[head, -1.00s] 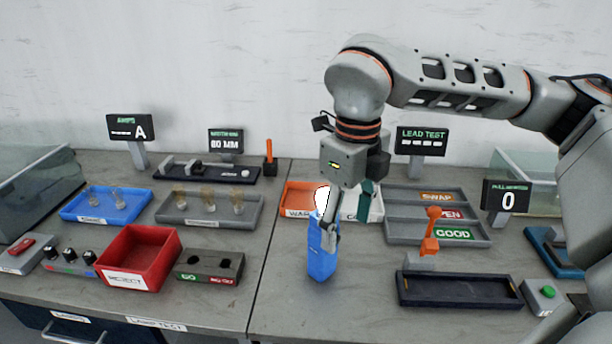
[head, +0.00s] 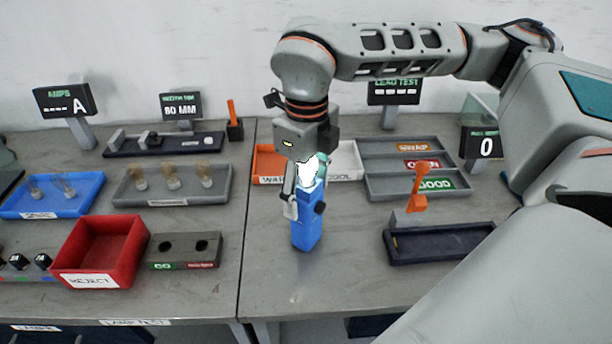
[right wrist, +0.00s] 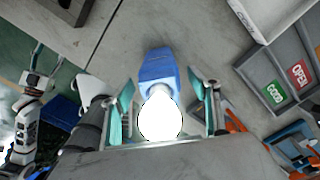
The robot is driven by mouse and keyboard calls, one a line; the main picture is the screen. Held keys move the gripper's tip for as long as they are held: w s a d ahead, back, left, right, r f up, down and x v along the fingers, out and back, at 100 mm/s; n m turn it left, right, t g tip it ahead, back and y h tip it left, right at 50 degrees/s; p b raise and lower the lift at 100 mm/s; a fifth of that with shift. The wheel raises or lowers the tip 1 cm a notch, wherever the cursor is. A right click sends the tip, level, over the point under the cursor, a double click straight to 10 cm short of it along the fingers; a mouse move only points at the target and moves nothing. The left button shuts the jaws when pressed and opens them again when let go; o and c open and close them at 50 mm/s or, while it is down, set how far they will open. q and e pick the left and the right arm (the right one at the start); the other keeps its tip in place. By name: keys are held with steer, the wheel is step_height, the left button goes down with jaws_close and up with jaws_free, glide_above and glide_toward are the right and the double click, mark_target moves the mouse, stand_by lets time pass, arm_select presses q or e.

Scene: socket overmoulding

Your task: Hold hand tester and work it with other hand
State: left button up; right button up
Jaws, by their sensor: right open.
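The hand tester (head: 307,232) is a blue box-shaped body standing upright on the bench, with a bright white top. My right gripper (head: 306,208) is above and around it, one finger on each side of its upper part. In the right wrist view the blue body (right wrist: 158,66) and its glowing white rounded end (right wrist: 160,117) lie between the open fingers (right wrist: 165,90), with gaps on both sides. I cannot tell whether either finger touches it in the head view.
Right of the tester is a dark tray (head: 440,246) with an orange lever (head: 419,188). Behind are an orange and white bin (head: 268,165) and the grey sorting tray (head: 380,188). A red reject bin (head: 100,255) stands left. Bench before the tester is clear.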

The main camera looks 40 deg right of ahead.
arm_select(q)
steer(key=shift+w+r, duration=0.2)
steer(key=shift+w, duration=0.05)
arm_select(e)
steer(key=shift+f, duration=0.45)
steer(key=c, duration=1.4)
arm_select(q)
steer(key=shift+s+a+f, duration=0.1)
steer(key=shift+f, duration=0.1)
arm_select(e)
steer(key=shift+o, duration=1.2)
arm_select(q)
jaws_close()
